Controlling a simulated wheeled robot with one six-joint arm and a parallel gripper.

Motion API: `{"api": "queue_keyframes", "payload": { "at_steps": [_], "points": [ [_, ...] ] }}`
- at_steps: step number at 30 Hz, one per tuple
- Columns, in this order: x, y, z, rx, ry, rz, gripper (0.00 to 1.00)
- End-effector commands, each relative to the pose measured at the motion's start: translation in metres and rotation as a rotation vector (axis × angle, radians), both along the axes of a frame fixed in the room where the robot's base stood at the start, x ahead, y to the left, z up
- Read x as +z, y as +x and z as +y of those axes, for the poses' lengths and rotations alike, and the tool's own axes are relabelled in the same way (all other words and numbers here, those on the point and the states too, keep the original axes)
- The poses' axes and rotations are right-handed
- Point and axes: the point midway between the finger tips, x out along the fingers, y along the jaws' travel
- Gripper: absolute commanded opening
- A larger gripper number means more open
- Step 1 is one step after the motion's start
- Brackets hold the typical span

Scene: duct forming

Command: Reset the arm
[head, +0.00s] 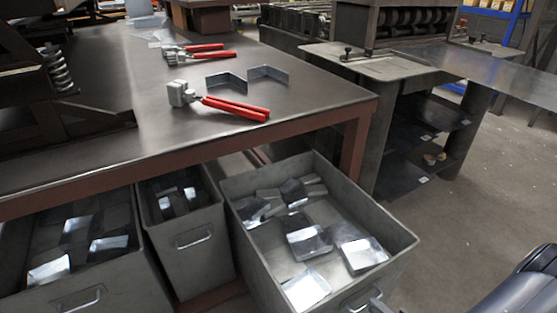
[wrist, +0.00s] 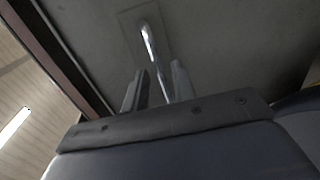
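My gripper (wrist: 158,80) shows in the wrist view with its two grey fingers apart. A bright metal bar handle (wrist: 149,45) on a grey bin wall (wrist: 215,40) runs down between the fingers. I see a gap beside the handle, so the fingers do not look closed on it. In the head view, part of my arm shows at the lower right. The pulled-out grey bin (head: 399,240) there holds several bent sheet-metal pieces, and its front handle (head: 362,301) is at the bottom edge near my gripper.
A metal workbench (head: 310,105) stands above the bins, with red-handled pliers (head: 235,106) and angled metal strips (head: 228,81) on it. Two more bins, a middle one (head: 206,255) and a left one (head: 130,285), sit below. Open floor (head: 460,220) lies at the right, beside a machine (head: 385,65).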

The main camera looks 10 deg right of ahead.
Motion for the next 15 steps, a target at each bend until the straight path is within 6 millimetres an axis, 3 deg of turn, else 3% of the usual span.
{"api": "queue_keyframes", "payload": {
  "at_steps": [6,15],
  "points": [
    [-0.005,0.02,0.007,0.002,0.001,-0.001,0.26],
    [-0.006,0.029,0.009,0.0,0.0,-0.001,0.26]
  ]
}}
